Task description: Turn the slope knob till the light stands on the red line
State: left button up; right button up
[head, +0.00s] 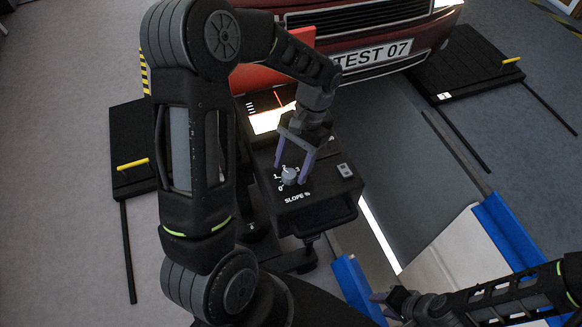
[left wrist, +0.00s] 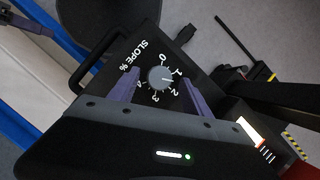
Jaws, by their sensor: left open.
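The round grey slope knob (head: 290,175) is on top of a black box (head: 320,186) marked SLOPE %. It also shows in the left wrist view (left wrist: 160,77), inside a dial from 0 to 4, its pale mark pointing roughly between 1 and 2. My left gripper (head: 291,172) is open, with a purple finger on either side of the knob; I cannot tell whether they touch it. The bright light (head: 268,122) fills the lower part of a dark screen behind the box. A short red line (head: 279,98) is above the light. My right gripper (head: 390,299) is far from the box.
A dark red car (head: 400,45) with plate TEST 07 stands behind the screen. A small switch (head: 345,170) is on the box's right side. Black ramps with yellow handles (head: 132,164) lie left and right. Blue rails (head: 358,285) edge the pit at right.

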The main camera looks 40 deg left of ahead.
aim_at(298, 170)
pick_arm(q)
jog(key=v, duration=0.6)
jog(key=shift+r, duration=0.4)
jog(key=shift+w, duration=0.1)
